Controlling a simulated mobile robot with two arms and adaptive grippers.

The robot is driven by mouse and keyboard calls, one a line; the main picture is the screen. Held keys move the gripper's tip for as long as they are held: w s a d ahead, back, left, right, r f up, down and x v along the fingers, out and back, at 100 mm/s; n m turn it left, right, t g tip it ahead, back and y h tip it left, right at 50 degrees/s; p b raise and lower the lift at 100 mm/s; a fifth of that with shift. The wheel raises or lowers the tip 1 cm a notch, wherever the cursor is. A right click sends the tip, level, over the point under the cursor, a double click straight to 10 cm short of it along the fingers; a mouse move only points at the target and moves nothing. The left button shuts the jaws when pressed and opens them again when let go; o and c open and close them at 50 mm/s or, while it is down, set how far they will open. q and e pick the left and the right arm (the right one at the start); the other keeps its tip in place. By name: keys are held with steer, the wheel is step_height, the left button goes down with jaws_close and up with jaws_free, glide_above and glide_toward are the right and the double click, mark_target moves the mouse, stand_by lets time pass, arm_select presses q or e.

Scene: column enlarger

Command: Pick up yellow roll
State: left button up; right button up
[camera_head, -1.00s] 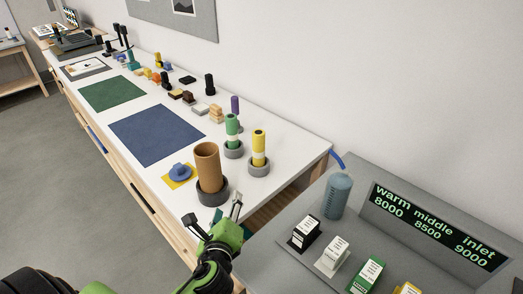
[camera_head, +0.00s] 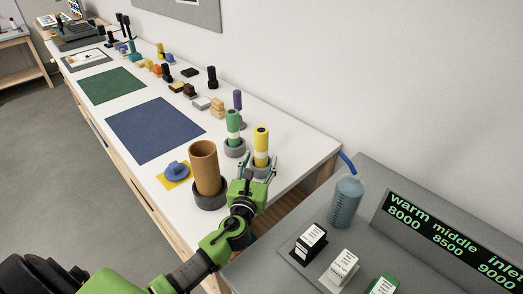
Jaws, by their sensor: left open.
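The yellow roll (camera_head: 261,139) stands upright near the right end of the white table, with a pale band around its lower part. Its grey round holder is mostly hidden behind my gripper. My left gripper (camera_head: 257,162) is open, with one finger to each side of the roll's lower part in the head view. I cannot tell whether the fingers touch the roll. My right gripper is not in view.
A green roll (camera_head: 233,123) in a grey holder and a brown cylinder (camera_head: 203,162) in a dark holder stand close by on the left. A purple roll (camera_head: 238,101) is behind. A bluish bottle (camera_head: 346,201) stands on the grey bench at right.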

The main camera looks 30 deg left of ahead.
mark_target(260, 155)
arm_select(q)
steer(key=x, duration=0.4)
steer(key=shift+a, duration=0.35)
steer(key=shift+w+a+f, duration=0.1)
steer(key=shift+w+f, duration=0.05)
steer(key=shift+w, duration=0.3)
steer(key=shift+s, duration=0.15)
steer(key=shift+c, duration=0.3)
steer(key=c, duration=1.2)
